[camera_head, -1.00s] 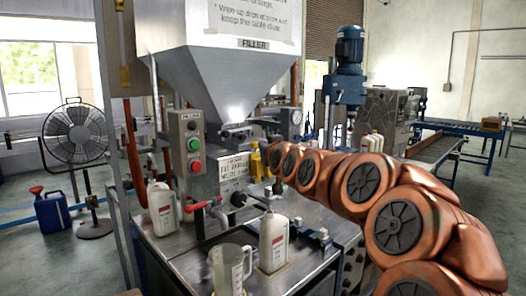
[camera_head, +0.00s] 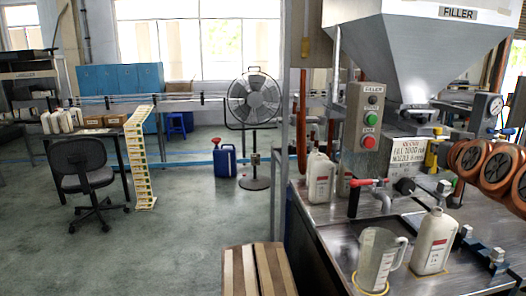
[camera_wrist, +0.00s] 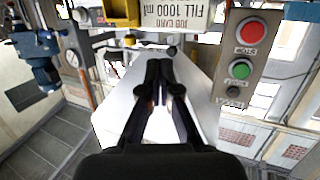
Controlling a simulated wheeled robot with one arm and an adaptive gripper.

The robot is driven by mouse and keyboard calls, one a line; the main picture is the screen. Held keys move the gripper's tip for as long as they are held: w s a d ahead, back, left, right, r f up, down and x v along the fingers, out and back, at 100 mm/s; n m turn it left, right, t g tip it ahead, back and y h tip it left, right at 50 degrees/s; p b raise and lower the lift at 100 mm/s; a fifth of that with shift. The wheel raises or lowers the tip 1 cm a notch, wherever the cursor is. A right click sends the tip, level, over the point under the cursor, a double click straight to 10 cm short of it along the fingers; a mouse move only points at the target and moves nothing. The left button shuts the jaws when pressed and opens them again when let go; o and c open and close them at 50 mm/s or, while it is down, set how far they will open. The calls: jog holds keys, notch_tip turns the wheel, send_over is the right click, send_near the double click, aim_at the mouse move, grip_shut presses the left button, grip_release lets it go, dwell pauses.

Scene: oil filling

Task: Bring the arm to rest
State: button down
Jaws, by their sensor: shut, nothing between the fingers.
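My gripper (camera_wrist: 160,95) shows in the wrist view with its two dark fingers together and nothing between them. The wrist view appears upside down, with the job card (camera_wrist: 172,12) at the top and the button box (camera_wrist: 242,55) at the right. In the head view only part of my orange arm (camera_head: 490,165) shows at the right edge, beside the filler; the gripper is not visible there.
The filler hopper (camera_head: 420,50) stands above a metal table with a clear jug (camera_head: 378,262), a white bottle (camera_head: 434,242) and another bottle (camera_head: 319,178). A fan (camera_head: 255,100), blue can (camera_head: 224,162) and chair (camera_head: 82,175) stand left, with open floor between.

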jog(key=s+a+f+n+g+y+p, duration=0.1)
jog(key=s+a+f+n+g+y, duration=0.25)
jog(key=a+f, duration=0.65)
jog(key=s+a+f+g+y+p, duration=0.1)
jog(key=s+a+f+g+y, duration=0.1)
jog(key=s+a+f+g, duration=0.75)
jog(key=s+a+f+g+p, duration=0.1)
jog(key=s+a+f+g, duration=0.1)
jog(key=s, duration=0.9)
jog(key=s+a+f+g+p, duration=0.1)
jog(key=s+a+f, duration=0.4)
jog(key=s, duration=0.6)
jog(key=shift+a+g, duration=0.4)
jog(key=shift+a, duration=0.3)
